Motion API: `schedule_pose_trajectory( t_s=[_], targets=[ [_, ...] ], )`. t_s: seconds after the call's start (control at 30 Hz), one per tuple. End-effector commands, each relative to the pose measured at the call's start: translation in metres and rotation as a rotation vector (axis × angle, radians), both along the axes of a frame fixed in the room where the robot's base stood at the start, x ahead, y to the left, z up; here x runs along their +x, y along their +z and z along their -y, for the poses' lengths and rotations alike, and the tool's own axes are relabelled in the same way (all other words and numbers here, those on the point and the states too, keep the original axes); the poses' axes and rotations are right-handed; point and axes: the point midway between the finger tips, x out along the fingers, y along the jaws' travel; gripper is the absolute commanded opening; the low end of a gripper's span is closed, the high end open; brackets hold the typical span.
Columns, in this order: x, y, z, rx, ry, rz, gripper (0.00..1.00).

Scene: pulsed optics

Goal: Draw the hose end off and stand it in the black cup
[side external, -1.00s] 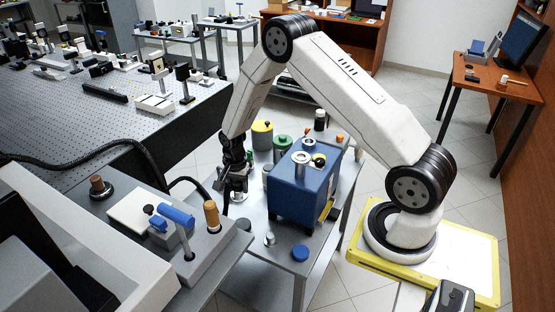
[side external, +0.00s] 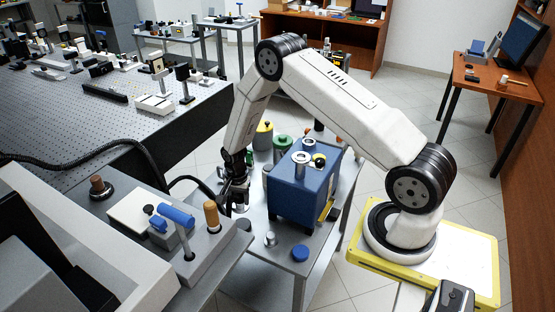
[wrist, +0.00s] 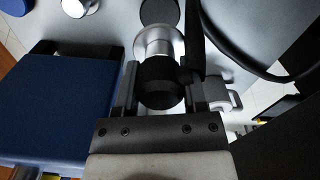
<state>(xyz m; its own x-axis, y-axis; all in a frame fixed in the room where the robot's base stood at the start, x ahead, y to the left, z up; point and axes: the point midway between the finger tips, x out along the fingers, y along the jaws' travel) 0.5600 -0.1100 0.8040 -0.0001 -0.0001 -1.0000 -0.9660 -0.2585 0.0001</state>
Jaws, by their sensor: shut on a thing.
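The hose end (wrist: 160,82) is a dark, rounded piece between my gripper's fingers in the wrist view. It sits at a silver flanged fitting (wrist: 153,40), and a black hose (wrist: 194,35) runs from its side. My gripper (wrist: 160,88) is shut on it; in the side view my gripper (side external: 235,197) is low over the grey cart beside the blue box, hiding most of the hose end.
The blue box (side external: 300,195) stands close to the right of my gripper. A blue disc (side external: 300,253) and a small silver cylinder (side external: 270,239) are in front of it. A grey instrument with an orange-topped post (side external: 211,214) is close on the left.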

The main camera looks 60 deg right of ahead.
Motion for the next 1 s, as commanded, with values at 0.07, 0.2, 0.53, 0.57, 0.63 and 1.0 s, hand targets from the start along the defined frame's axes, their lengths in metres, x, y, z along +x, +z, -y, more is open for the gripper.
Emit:
schedule_pose_trajectory(
  t_s=[0.07,0.2,0.53,0.57,0.63,1.0],
  targets=[
    [0.0,-0.003,0.0,0.0,0.0,0.0,0.0],
    [0.0,-0.009,0.0,0.0,0.0,0.0,0.0],
    [0.0,-0.032,0.0,0.0,0.0,0.0,0.0],
    [0.0,-0.034,0.0,0.0,0.0,0.0,0.0],
    [0.0,-0.039,0.0,0.0,0.0,-0.001,0.0],
    [0.0,-0.053,0.0,0.0,0.0,0.001,0.0]
  ],
)
